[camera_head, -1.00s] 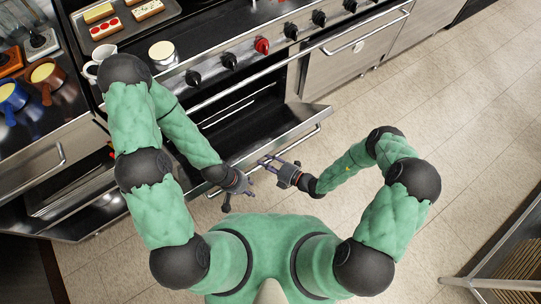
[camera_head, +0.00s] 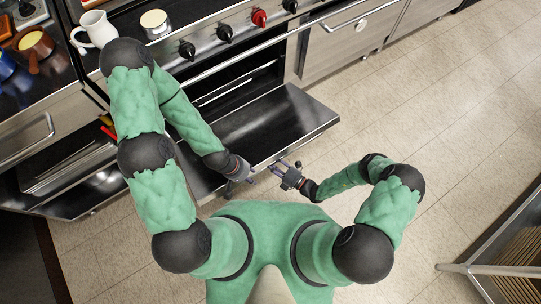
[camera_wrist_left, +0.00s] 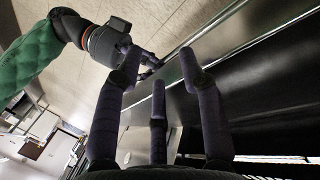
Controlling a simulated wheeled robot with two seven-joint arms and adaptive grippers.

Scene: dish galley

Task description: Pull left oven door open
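The dark-lined oven door (camera_head: 290,120) of the middle range hangs lowered, its inner face showing and its oven cavity open behind it. Its handle is hidden in the head view. My left gripper (camera_head: 246,180) is at the door's front edge, left of the middle; I cannot tell whether it touches. In the left wrist view its fingers (camera_wrist_left: 158,90) are spread with nothing between them, beside the door's long edge (camera_wrist_left: 210,38). My right gripper (camera_head: 279,167) is just right of it, near the same edge, its fingers apart and empty.
Another oven at the left also has a lowered door (camera_head: 95,195). A white mug (camera_head: 94,29) and a cream-topped pot (camera_head: 155,22) stand on the range top. A metal rack (camera_head: 500,268) stands at the lower right. The tiled floor (camera_head: 440,120) at the right is clear.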

